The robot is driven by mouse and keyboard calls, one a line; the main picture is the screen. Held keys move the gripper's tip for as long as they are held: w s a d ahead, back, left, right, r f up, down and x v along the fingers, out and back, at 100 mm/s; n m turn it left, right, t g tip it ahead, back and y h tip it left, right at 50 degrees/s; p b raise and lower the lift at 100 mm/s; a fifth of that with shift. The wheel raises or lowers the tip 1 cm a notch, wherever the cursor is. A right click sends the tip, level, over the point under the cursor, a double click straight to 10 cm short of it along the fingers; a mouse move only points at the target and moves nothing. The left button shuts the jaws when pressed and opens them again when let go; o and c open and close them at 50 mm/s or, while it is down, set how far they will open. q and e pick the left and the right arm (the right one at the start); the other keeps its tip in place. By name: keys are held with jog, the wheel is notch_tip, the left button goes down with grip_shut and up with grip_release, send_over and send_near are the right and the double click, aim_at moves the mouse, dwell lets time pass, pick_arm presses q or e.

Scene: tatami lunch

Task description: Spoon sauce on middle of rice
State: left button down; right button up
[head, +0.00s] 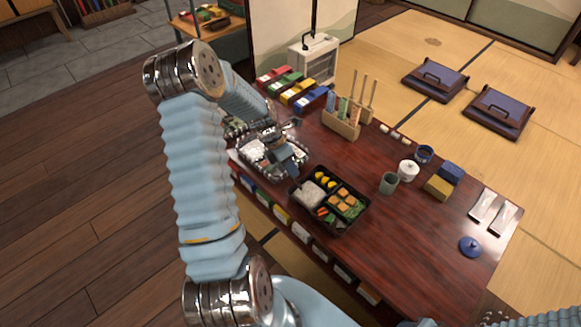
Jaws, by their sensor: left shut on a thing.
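The white rice (312,192) fills the left compartment of a black bento box (345,229) on the low wooden table. My left gripper (292,164) is just above and left of the rice, over the near left part of the table. It is shut on a thin thing, seemingly the spoon, which is mostly hidden by the fingers. I cannot tell whether it carries sauce. A small blue pot (424,154) stands open at the back right, dark inside, perhaps the sauce. My right gripper is out of view.
Other food fills the bento box. A white lidded pot (408,171), a green cup (389,183), a blue lid (470,246) and folded cloths stand to the right. A wooden utensil holder (341,124) is behind. The table's right middle is clear.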

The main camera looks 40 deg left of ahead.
pick_arm(q)
jog(key=shift+f, duration=0.15)
jog(key=shift+d, duration=0.1)
jog(key=shift+d, duration=1)
jog(key=shift+d, duration=0.15)
jog(key=shift+s+d+p, duration=0.1)
jog(key=shift+d+p, duration=0.2)
jog(key=shift+d, duration=0.65)
jog(key=shift+d, duration=1.05)
